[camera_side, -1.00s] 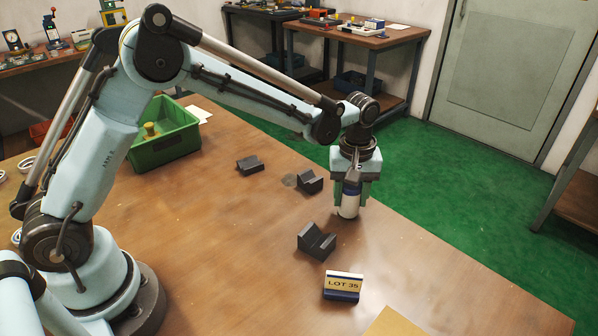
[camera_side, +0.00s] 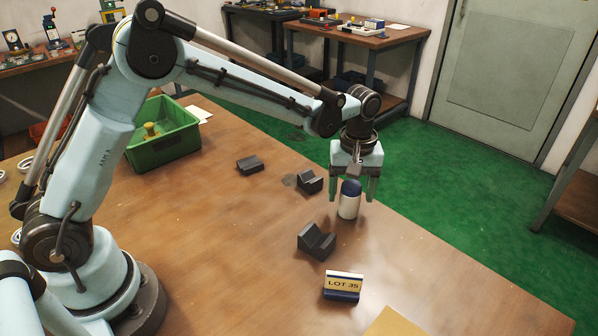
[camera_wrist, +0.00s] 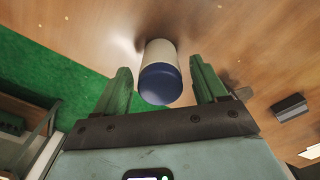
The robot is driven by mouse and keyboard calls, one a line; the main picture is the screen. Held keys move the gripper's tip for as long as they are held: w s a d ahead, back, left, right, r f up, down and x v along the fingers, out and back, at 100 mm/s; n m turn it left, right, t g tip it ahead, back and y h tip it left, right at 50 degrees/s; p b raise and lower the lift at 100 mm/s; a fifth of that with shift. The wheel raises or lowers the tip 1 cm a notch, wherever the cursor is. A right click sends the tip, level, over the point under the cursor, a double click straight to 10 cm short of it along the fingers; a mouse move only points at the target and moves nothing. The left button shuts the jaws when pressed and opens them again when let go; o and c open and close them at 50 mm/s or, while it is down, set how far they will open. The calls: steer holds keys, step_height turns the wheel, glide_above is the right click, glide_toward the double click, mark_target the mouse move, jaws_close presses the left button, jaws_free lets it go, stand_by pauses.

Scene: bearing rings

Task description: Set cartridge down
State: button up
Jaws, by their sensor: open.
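The cartridge (camera_side: 349,201), white with a dark blue cap, stands upright on the wooden table near its far right edge. My gripper (camera_side: 355,200) is open, with its green fingers on either side of the cartridge's upper part and apart from it. In the wrist view, the cartridge (camera_wrist: 160,72) shows its blue cap toward the camera, between the two fingers of my gripper (camera_wrist: 160,82), with a gap on each side.
Dark V-shaped blocks stand left of the cartridge: a near one (camera_side: 316,241), a middle one (camera_side: 309,181) and a far one (camera_side: 249,165). A "LOT 35" sign (camera_side: 343,286) stands in front. A green bin (camera_side: 163,150) sits at the back left.

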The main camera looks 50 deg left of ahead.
step_height(320, 180, up, 10)
steer(key=shift+r, duration=0.1)
steer(key=shift+s+a+r, duration=0.15)
steer(key=shift+r, duration=0.25)
steer(key=s+a+m+t, duration=0.3)
steer(key=s+a+m, duration=0.1)
steer(key=s, duration=0.4)
steer(key=s+a+m+t, duration=0.4)
steer(key=s+a+m, duration=0.1)
steer(key=s, duration=0.4)
steer(key=shift+s+a+f, duration=0.15)
steer(key=shift+a+f, duration=0.2)
steer(key=shift+f, duration=0.05)
